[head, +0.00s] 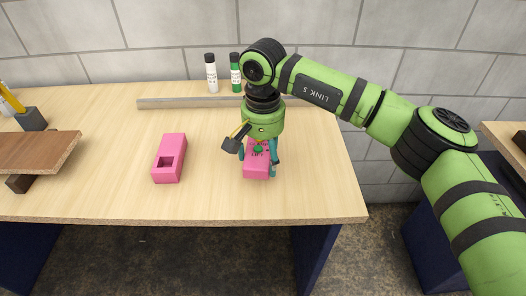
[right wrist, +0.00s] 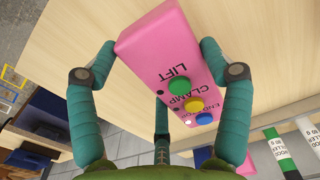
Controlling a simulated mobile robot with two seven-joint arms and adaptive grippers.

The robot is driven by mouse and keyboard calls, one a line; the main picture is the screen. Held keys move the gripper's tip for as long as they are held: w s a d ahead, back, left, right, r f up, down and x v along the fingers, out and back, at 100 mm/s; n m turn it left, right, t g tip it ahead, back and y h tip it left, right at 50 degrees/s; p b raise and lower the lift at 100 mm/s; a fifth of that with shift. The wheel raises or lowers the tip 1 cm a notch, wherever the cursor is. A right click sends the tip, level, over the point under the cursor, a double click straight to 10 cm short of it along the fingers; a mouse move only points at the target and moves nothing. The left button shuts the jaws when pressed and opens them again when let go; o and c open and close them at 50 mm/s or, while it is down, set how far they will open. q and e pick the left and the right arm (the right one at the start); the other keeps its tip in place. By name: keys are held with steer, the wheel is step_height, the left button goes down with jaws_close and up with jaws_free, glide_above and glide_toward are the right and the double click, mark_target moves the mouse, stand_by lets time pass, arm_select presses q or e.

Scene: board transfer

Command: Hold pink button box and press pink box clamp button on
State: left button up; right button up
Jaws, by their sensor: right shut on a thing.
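The pink button box (head: 256,171) is on the table under my right gripper (head: 259,160). My right gripper's teal fingers (right wrist: 158,55) are shut on the box, one on each long side, with a third finger below. My left gripper is not in view.
A second pink block (head: 172,144) with a square hole lies left on the table. A grey bar (head: 190,103) runs along the back, with white (head: 211,75) and green (head: 236,75) bottles behind it. A brown board (head: 35,153) is at the left edge. The table's front middle is bare.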

steer(key=shift+f+b, duration=1.55)
steer(key=shift+f, duration=0.55)
steer(key=o, duration=1.2)
steer(key=shift+r, duration=0.1)
steer(key=shift+o, duration=0.2)
